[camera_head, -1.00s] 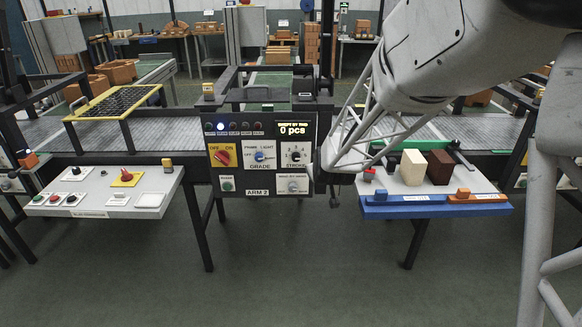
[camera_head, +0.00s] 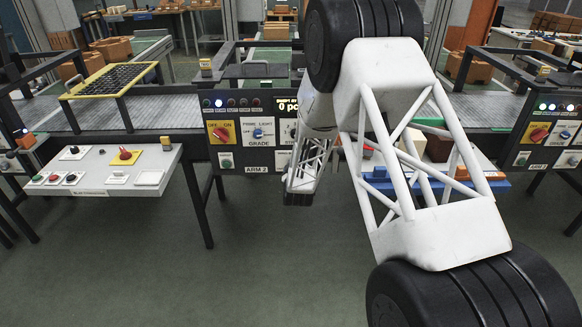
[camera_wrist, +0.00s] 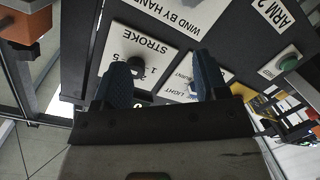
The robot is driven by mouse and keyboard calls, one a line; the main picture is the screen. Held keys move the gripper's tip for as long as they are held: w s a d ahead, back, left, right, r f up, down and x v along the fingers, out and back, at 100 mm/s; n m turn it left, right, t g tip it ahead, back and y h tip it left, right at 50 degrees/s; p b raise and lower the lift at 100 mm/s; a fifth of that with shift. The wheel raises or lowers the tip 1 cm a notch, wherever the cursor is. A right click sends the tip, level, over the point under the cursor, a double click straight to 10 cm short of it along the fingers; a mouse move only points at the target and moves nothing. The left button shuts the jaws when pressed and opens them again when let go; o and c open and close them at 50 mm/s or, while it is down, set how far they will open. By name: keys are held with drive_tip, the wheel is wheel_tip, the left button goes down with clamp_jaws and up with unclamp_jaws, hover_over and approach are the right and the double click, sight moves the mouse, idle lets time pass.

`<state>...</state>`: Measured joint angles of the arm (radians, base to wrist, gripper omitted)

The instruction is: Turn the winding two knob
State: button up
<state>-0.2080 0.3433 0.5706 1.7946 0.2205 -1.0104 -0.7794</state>
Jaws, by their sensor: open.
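The dark ARM 2 control panel (camera_head: 240,151) stands in the middle of the head view. The winding knob is not clearly visible there, as my arm covers the panel's right side. In the wrist view the panel appears upside down, with the white WIND BY HAND plate (camera_wrist: 188,12) at the top edge; its knob is out of frame. My gripper (camera_wrist: 163,80) is open and empty, with two dark blue fingers. The black STROKE knob (camera_wrist: 136,63) shows by the left finger; I cannot tell whether they touch.
A grey control desk (camera_head: 95,170) stands left. My arm hides much of the blue-edged shelf (camera_head: 490,186) at right. Floor in front is clear.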

wheel_tip(320, 180, down, 7)
drive_tip(key=a+n+t, duration=0.1)
drive_tip(key=shift+w+a+r+t, duration=0.2)
drive_tip(key=shift+w+a+t, duration=0.1)
drive_tip(key=shift+w, duration=0.15)
drive_tip(key=w, duration=0.7)
drive_tip(key=shift+w, duration=0.35)
drive_tip(key=shift+c, duration=0.3)
drive_tip(key=c, duration=0.9)
drive_tip(key=shift+m, duration=0.4)
